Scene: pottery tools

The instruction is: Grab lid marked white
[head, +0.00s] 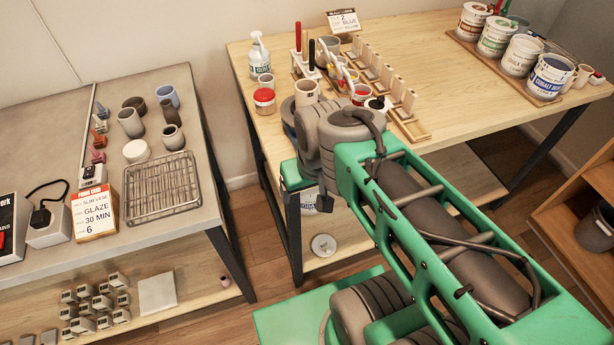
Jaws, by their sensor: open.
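A round pale lid (322,245) with a small dark mark at its middle lies flat on the lower shelf of the wooden table, left of my arm. Its marking is too small to read. A plain white round piece (136,151) lies on the grey table among cups; I cannot tell whether it is a lid. My green and grey arm reaches over the front of the wooden table.
The wooden table (440,55) holds paint buckets (552,76) at right, wooden stands and bottles at left. A partly hidden bucket (309,203) stands on the lower shelf near the pale lid. The grey table (50,150) holds a wire rack (163,188).

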